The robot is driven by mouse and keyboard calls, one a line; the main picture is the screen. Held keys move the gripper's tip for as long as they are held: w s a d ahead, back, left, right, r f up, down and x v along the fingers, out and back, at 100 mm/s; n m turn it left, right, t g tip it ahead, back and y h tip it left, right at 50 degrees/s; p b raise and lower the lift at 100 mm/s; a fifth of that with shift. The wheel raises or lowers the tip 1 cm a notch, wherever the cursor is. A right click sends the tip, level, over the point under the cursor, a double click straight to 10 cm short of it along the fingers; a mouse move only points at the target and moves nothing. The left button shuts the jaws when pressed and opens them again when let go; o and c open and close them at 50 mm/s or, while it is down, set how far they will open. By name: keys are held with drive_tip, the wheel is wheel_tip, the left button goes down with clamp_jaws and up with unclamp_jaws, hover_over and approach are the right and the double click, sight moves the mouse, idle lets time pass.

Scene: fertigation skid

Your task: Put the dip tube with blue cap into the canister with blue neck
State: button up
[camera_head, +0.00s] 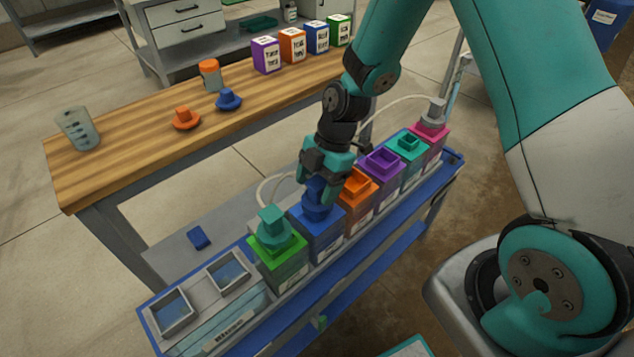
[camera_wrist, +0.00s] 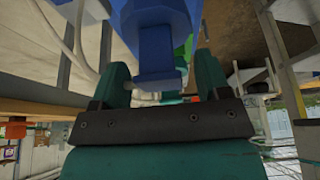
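The canister with blue neck (camera_head: 321,243) stands in the row on the blue-edged rack, between the green-topped and orange-necked canisters. The blue cap (camera_head: 313,199) of the dip tube is at the top of this canister, directly over its neck, and looks upright. The tube itself is not visible below the cap. My gripper (camera_head: 325,172) points down at the cap. In the wrist view, its two fingers stand on either side of the blue cap's grip (camera_wrist: 160,73), with narrow gaps showing on both sides, so it looks open around it.
A green canister (camera_head: 280,264) with a teal cap stands close on the left. Orange (camera_head: 357,185), purple (camera_head: 382,163), teal (camera_head: 407,142) and pink (camera_head: 430,130) necks continue right. A thin white hose loops behind. The wooden bench (camera_head: 135,125) holds loose caps and a beaker.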

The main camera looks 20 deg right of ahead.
drive_tip(key=p+v, duration=0.1)
drive_tip(key=v, duration=1.6)
drive_tip(key=shift+d+r, duration=0.15)
drive_tip(key=shift+r, duration=0.05)
